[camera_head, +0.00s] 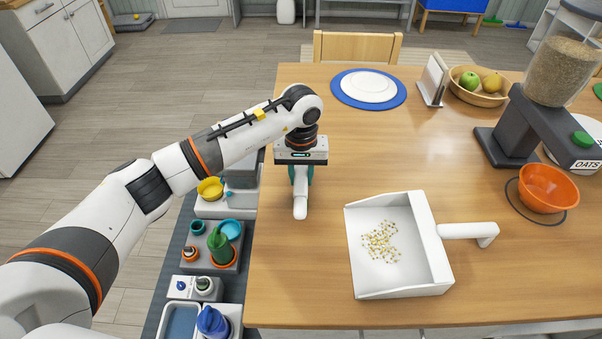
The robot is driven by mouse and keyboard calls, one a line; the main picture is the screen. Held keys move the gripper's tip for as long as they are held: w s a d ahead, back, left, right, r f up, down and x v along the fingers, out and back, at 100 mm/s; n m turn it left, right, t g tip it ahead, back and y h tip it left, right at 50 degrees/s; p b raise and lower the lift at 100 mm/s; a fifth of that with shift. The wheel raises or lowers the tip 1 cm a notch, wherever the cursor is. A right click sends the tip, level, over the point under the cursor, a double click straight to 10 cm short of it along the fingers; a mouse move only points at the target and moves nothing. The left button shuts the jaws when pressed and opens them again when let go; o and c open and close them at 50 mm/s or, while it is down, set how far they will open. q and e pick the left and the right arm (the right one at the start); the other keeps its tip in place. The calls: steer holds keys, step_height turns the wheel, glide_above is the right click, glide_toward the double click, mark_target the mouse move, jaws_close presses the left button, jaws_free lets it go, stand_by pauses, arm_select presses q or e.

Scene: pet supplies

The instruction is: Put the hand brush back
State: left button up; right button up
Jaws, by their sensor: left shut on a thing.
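The hand brush (300,205) is at the left part of the wooden table. Its white handle points toward the front, and a little teal shows beside it under my gripper. My left gripper (301,168) points down and is shut on the hand brush; its wrist hides much of the brush. I cannot tell whether the brush touches the table. A white dustpan (430,263) lies to the right with small yellowish crumbs (381,242) in it, its handle pointing right. My right gripper is not in view.
A blue mat with a white plate (368,87), a napkin holder (433,80), a fruit bowl (462,94), an oats dispenser (517,125) and an orange bowl (548,187) stand on the table (415,150). Several pet items, including a yellow bowl (210,188), stand left of the table edge.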

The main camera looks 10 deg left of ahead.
mark_target(301, 173)
arm_select(q)
steer(key=o, duration=1.1)
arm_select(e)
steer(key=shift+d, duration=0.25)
arm_select(q)
steer(key=shift+r+p, duration=0.25)
steer(key=shift+p, duration=0.1)
steer(key=shift+w+r+b, duration=0.1)
steer(key=shift+r+b, duration=0.2)
step_height(301, 173, up, 10)
steer(key=b, duration=0.2)
steer(key=shift+f+b, duration=0.15)
steer(key=shift+b, duration=0.25)
steer(key=shift+r, duration=0.75)
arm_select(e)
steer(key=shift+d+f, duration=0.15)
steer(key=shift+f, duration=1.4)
arm_select(q)
steer(key=shift+f, duration=0.1)
